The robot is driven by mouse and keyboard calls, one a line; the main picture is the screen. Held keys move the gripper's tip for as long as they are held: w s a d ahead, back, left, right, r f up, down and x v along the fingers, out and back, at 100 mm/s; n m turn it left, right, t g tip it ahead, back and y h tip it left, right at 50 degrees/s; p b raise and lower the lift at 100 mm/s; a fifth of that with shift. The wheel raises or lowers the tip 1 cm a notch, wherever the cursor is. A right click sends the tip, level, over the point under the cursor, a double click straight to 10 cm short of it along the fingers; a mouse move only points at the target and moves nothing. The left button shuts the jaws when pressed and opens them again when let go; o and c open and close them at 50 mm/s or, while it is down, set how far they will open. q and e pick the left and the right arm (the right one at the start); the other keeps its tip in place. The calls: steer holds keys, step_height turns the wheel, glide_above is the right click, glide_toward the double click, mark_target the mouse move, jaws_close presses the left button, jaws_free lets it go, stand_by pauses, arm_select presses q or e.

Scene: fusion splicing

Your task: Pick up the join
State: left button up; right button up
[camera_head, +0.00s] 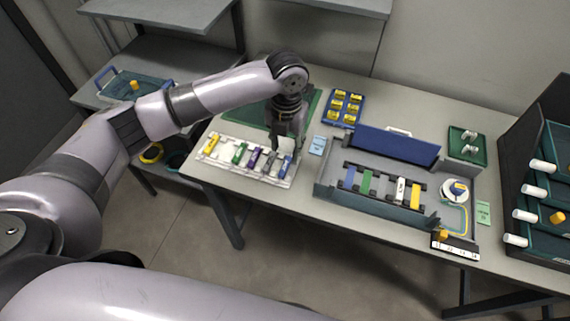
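No piece is clearly marked as the join. A white tray (215,165) on the table's left part holds a row of coloured pieces: yellow (212,144), green (239,153), purple (254,158), grey (271,161) and blue (286,166). My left gripper (287,146) points down at the tray's right end, close above the grey and blue pieces. Its fingers are dark and small here, so I cannot tell whether they are open, shut or touching a piece. My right gripper is not in view.
A grey case (325,185) with a blue lid (396,146) holds a similar row of pieces. A blue rack (336,116) of yellow items stands behind. A round spool (455,190), a green tray (480,156) and dark shelving (507,190) with white rolls are at right.

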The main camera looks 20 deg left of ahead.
mark_target(285, 165)
arm_select(q)
step_height(285, 165, down, 4)
steer(key=shift+r, duration=0.2)
steer(key=f, duration=0.1)
steer(key=f+p, duration=0.1)
steer(key=f, duration=0.1)
steer(key=f+p, duration=0.1)
steer(key=shift+w+a+f, duration=0.25)
steer(key=shift+w, duration=0.05)
steer(key=shift+f, duration=0.5)
jaws_close()
